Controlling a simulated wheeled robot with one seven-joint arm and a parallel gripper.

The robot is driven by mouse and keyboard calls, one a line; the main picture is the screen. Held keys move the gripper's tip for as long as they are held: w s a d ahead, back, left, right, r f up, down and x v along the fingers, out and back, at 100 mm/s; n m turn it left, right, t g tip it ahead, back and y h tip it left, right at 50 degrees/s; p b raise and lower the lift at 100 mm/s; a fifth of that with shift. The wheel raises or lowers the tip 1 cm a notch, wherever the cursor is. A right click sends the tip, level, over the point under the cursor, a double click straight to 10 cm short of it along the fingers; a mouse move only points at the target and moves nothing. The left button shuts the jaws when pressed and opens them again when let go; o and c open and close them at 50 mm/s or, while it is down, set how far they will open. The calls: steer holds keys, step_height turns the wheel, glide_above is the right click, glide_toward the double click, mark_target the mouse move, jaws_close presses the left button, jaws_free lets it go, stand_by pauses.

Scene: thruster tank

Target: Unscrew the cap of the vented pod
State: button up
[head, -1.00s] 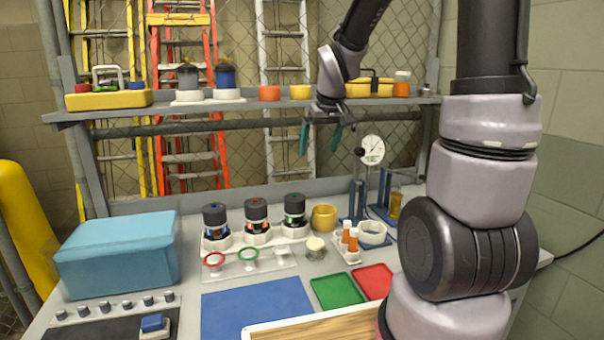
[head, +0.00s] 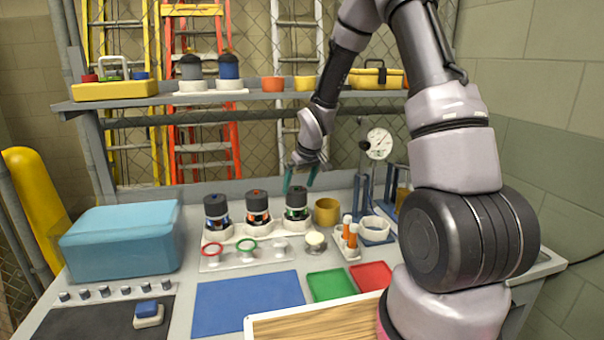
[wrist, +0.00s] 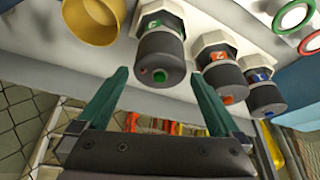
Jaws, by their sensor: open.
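Three pods with dark caps stand in a row in white hex-shaped bases: a blue-marked pod (head: 217,214), an orange-marked pod (head: 257,207) and a green-marked pod (head: 297,205). The wrist view shows the green-marked pod (wrist: 159,58), orange-marked pod (wrist: 224,80) and blue-marked pod (wrist: 264,92), each with a coloured dot on its cap. I cannot tell which is vented. My gripper (head: 299,184) is open and empty, just above the green-marked pod. In the wrist view its teal fingers (wrist: 157,74) appear on either side of that cap, with no contact visible.
A yellow cup (head: 327,211) stands close right of the green-marked pod. A rack with orange vials (head: 348,238) and a dial gauge (head: 380,144) are to the right. A shelf (head: 260,97) runs behind.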

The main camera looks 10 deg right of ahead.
mark_target(298, 187)
steer(key=shift+x, duration=1.95)
steer(key=c, duration=1)
steer(key=shift+o, duration=0.2)
steer(key=shift+d, duration=0.1)
steer(key=n+y, duration=0.1)
steer(key=n, duration=0.1)
steer(key=shift+d+n+g, duration=0.1)
steer(key=shift+n+g, duration=0.2)
steer(key=shift+n, duration=0.1)
steer(key=n+g, duration=0.1)
steer(key=n, duration=0.2)
steer(key=n+y, duration=0.1)
steer(key=n, duration=0.1)
steer(key=shift+n+g, duration=0.4)
steer(key=n+g+y, duration=0.1)
steer(key=n, duration=0.3)
steer(key=n+g, duration=0.2)
steer(key=n, duration=0.2)
steer(key=shift+s+n, duration=0.1)
steer(key=shift+n, duration=0.2)
